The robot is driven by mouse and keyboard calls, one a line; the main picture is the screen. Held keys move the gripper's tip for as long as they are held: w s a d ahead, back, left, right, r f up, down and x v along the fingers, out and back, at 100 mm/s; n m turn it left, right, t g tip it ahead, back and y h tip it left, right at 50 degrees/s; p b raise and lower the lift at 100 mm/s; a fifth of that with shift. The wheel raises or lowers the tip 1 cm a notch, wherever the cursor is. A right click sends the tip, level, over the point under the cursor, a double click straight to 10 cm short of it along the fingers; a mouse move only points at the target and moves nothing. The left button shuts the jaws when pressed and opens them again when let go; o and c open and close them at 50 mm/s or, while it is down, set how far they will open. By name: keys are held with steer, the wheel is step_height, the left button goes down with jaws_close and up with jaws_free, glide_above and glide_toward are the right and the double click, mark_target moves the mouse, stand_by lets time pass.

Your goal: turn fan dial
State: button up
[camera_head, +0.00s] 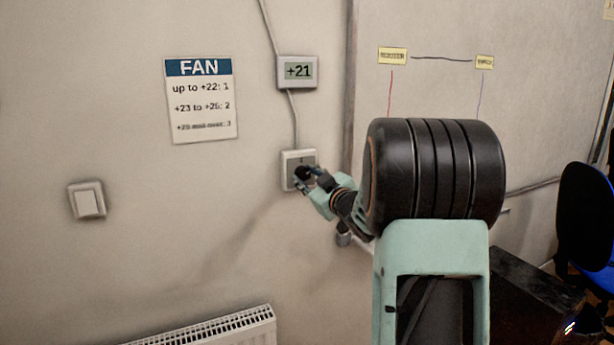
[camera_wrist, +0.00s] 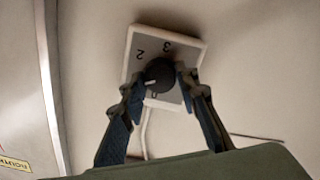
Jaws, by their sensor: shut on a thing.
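The fan dial is a black round knob (camera_wrist: 160,75) on a grey plate with a white frame (camera_wrist: 190,45), fixed to the wall. In the wrist view the digits 2 and 3 show above the knob, and part of a digit, perhaps 0, shows below it. A pale mark on the knob points left and slightly down. No digit is readable there, close to the left finger. My gripper (camera_wrist: 159,80) has one finger on each side of the knob and is shut on it. In the head view my gripper (camera_head: 308,179) covers much of the dial plate (camera_head: 289,168).
A display (camera_head: 298,71) above the dial reads +21. A FAN sign (camera_head: 201,101) lists up to +22: 1, +23 to +25: 2, and a third line for 3. A light switch (camera_head: 87,200) is at left, a radiator (camera_head: 225,328) below, and a blue chair (camera_head: 590,215) at right.

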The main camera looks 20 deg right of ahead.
stand_by(0.4)
steer(key=o, duration=1.1)
steer(key=shift+o, duration=0.2)
steer(key=shift+s, duration=0.1)
steer(key=s, duration=1.2)
steer(key=shift+d, duration=0.2)
steer(key=shift+w, duration=0.15)
